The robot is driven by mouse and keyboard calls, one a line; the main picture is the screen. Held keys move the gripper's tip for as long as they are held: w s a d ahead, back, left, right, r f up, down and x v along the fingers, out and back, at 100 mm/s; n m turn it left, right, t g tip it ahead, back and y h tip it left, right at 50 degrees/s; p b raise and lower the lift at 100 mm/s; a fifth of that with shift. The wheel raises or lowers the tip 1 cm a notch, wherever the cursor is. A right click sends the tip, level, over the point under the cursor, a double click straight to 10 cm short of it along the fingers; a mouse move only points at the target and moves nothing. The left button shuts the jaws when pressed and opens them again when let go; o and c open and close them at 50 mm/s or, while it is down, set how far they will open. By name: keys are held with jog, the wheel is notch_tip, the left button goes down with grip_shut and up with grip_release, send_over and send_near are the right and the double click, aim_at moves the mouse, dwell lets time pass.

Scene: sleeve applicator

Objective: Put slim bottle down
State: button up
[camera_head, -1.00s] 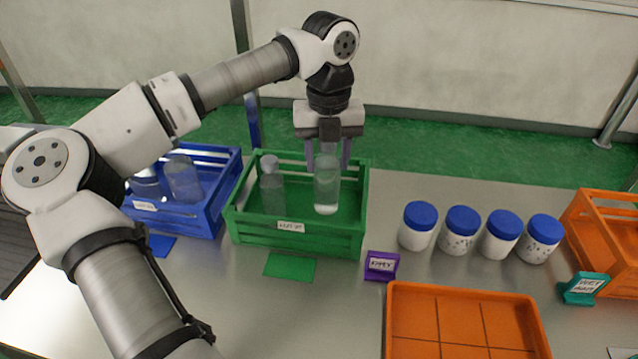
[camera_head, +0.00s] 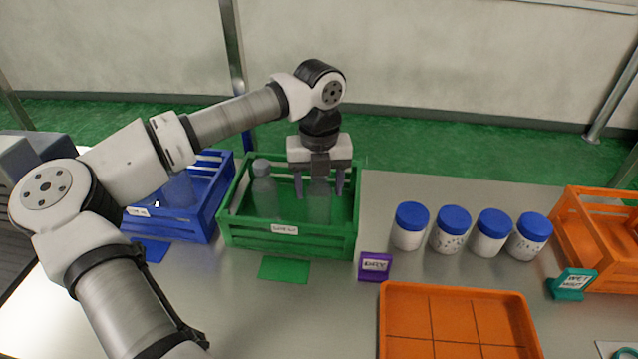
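A clear slim bottle (camera_head: 319,205) stands upright in the right part of the green crate (camera_head: 285,244). My gripper (camera_head: 319,190) is above it, with one finger on each side of the bottle's upper part. The fingers look apart from the bottle, with a small gap on both sides, so my gripper appears open. The bottle's top is hidden behind the gripper body. A second clear bottle (camera_head: 264,195) stands in the left part of the same crate, clear of the fingers.
A blue crate (camera_head: 205,215) with clear bottles is close on the left, partly behind my arm. Several blue-lidded white jars (camera_head: 451,230), a purple label stand (camera_head: 375,266) and an orange tray (camera_head: 384,330) are to the right. An orange crate (camera_head: 570,235) stands far right.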

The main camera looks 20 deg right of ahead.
jog(key=shift+o, duration=0.8)
jog(key=shift+r, duration=0.1)
jog(key=shift+r, duration=0.15)
notch_tip(320, 180, up, 12)
jog(key=shift+b, duration=1.25)
